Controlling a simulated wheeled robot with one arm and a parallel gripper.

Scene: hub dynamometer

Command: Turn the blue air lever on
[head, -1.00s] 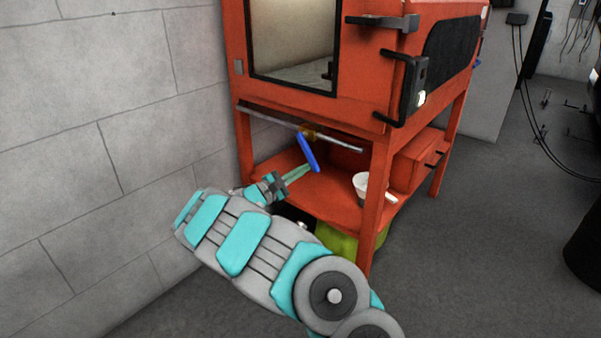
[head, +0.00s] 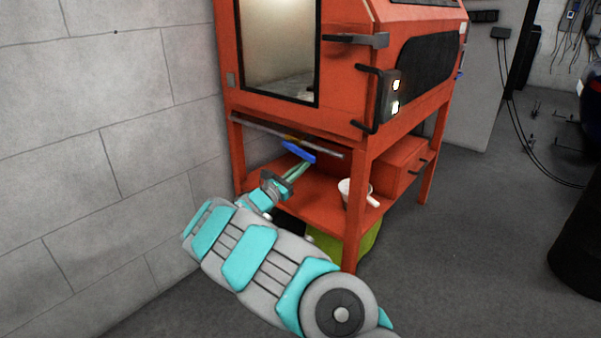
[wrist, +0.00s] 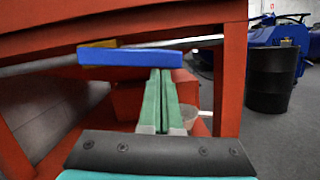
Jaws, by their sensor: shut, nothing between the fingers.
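The blue air lever (head: 298,152) sits on a metal pipe under the orange cabinet. It hung down steeply earlier and now lies closer to the line of the pipe (head: 325,150). In the wrist view the lever (wrist: 130,58) looks level, just in front of the pipe, with a yellow part behind its left end. My gripper (head: 302,168) is shut and empty, with its green fingers together. The fingertips (wrist: 160,72) are right at the lever's lower edge, right of its middle; they look close to or touching it.
The orange cabinet (head: 290,118) stands on legs above an orange shelf (head: 322,204). A white cup (head: 346,190) stands on the shelf near the front leg. A block wall (head: 110,120) is close on the left. A dark barrel (wrist: 270,78) stands behind on the right.

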